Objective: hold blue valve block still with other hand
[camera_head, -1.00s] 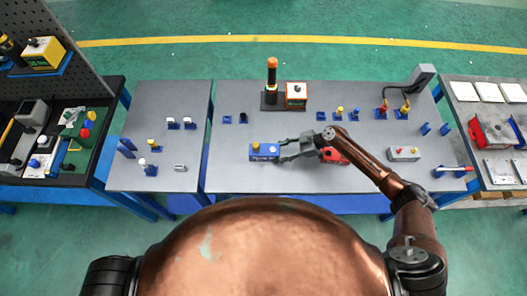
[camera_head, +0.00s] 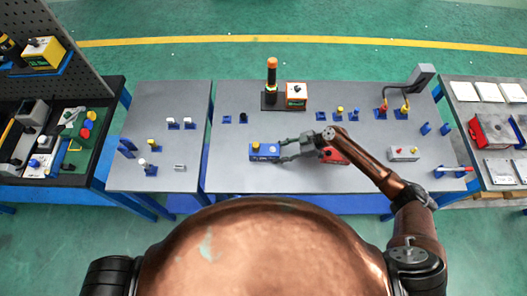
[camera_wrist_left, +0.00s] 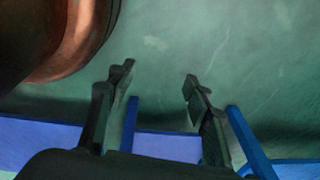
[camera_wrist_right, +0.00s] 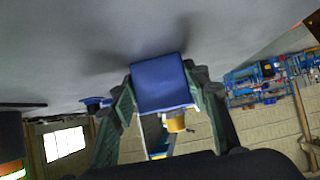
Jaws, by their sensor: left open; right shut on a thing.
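The blue valve block (camera_head: 264,152) with a yellow knob on top sits on the grey table, left of my right gripper. My right gripper (camera_head: 282,152) is shut on the block's right end. In the right wrist view the block (camera_wrist_right: 160,84) sits between the two fingers, with its yellow knob (camera_wrist_right: 176,122) showing beyond it. My left gripper (camera_wrist_left: 158,84) is open and empty in the left wrist view, above the green floor and blue table frame; it does not show in the head view.
A red block (camera_head: 334,156) lies partly hidden under my right arm. A black stand with an orange top (camera_head: 271,80) and an orange box (camera_head: 296,95) stand behind. A grey block with knobs (camera_head: 404,153) lies to the right.

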